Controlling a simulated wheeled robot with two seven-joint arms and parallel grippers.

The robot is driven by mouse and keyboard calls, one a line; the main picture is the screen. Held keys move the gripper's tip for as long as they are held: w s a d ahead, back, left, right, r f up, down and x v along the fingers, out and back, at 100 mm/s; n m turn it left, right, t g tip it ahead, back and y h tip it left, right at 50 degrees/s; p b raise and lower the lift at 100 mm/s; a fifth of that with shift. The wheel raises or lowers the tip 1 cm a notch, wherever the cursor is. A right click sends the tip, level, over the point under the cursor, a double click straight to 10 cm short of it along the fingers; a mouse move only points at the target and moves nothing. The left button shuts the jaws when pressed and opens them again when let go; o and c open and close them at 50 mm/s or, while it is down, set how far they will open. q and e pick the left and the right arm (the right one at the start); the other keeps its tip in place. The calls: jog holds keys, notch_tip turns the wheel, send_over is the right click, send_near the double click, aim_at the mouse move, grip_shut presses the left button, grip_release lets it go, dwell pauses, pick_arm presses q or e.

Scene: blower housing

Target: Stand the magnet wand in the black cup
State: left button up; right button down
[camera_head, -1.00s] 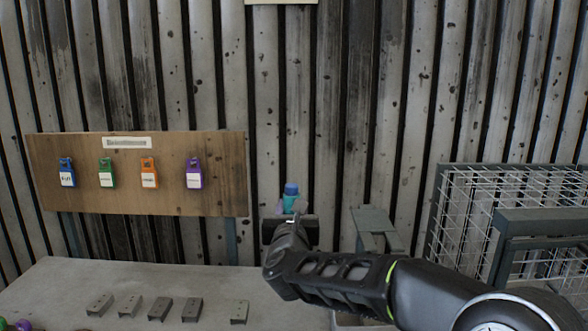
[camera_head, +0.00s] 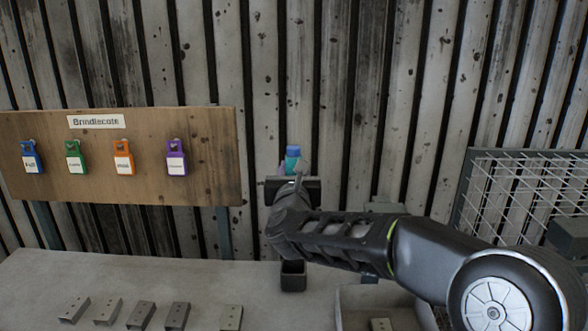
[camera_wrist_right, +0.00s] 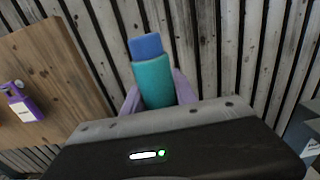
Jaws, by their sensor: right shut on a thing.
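The magnet wand (camera_head: 293,157) shows a blue end and a teal body above my right gripper in the head view. It also shows in the right wrist view (camera_wrist_right: 152,75), upright between the purple fingers. My right gripper (camera_head: 292,168) is shut on it and holds it above the table. The wand's lower part is hidden behind the gripper and arm. A black cup (camera_head: 292,276) stands on the table below my right wrist; the arm partly covers the view above it. My left gripper is not in view.
A wooden board (camera_head: 215,150) with several coloured tags hangs at the left. Several small metal blocks (camera_head: 141,315) lie along the table (camera_head: 60,275). A grey tray (camera_head: 350,300) is right of the cup, and a wire mesh rack (camera_head: 520,190) stands at the right.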

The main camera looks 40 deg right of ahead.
jog(key=shift+f, duration=0.1)
notch_tip(320, 180, down, 11)
jog(key=b, duration=0.6)
dwell(0.7)
jog(key=shift+f, duration=0.15)
dwell(0.4)
jog(key=c, duration=0.9)
grip_release()
jog(key=shift+s+a, duration=0.1)
